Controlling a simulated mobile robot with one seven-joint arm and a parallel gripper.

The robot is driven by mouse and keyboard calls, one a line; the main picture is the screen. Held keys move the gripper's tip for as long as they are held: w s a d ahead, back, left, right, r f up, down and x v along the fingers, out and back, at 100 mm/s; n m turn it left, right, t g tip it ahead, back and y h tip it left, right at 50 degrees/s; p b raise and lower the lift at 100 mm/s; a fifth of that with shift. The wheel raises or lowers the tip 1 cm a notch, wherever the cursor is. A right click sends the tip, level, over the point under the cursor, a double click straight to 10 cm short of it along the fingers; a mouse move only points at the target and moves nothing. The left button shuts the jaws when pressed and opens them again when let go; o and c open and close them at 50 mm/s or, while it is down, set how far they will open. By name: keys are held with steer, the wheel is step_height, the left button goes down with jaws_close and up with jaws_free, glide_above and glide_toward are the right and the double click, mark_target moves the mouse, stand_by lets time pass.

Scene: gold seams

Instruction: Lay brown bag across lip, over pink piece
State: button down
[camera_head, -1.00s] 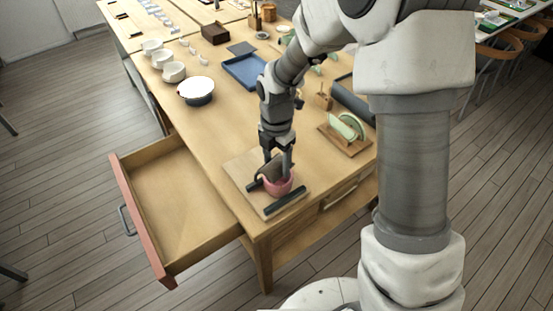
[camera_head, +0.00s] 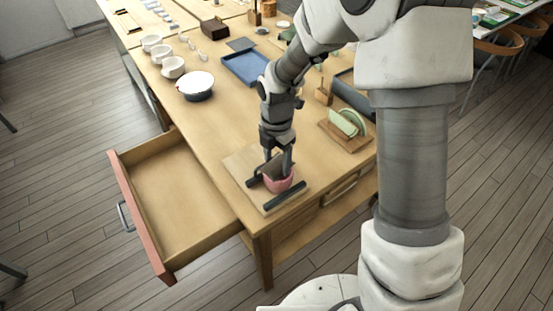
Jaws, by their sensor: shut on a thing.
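A pink bowl-like piece (camera_head: 279,184) stands on a wooden board (camera_head: 240,165) at the near corner of the table, between two dark bars. The brown bag (camera_head: 274,166) is a small dark brown patch at the far side of the pink piece's lip, partly hidden by my fingers. My gripper (camera_head: 277,170) points down over the pink piece and is shut on the bag. At this size I cannot tell how far the bag lies across the lip.
One dark bar (camera_head: 286,194) lies in front of the pink piece. An open drawer (camera_head: 185,205) juts out at left. A wooden stand with pale green pieces (camera_head: 347,124) is to the right. A blue tray (camera_head: 246,69) and a white-topped bowl (camera_head: 195,86) stand farther back.

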steer(key=shift+f, duration=0.4)
stand_by(0.4)
jaws_free()
stand_by(0.4)
steer(key=shift+r+p, duration=3.2)
steer(key=shift+r, duration=0.9)
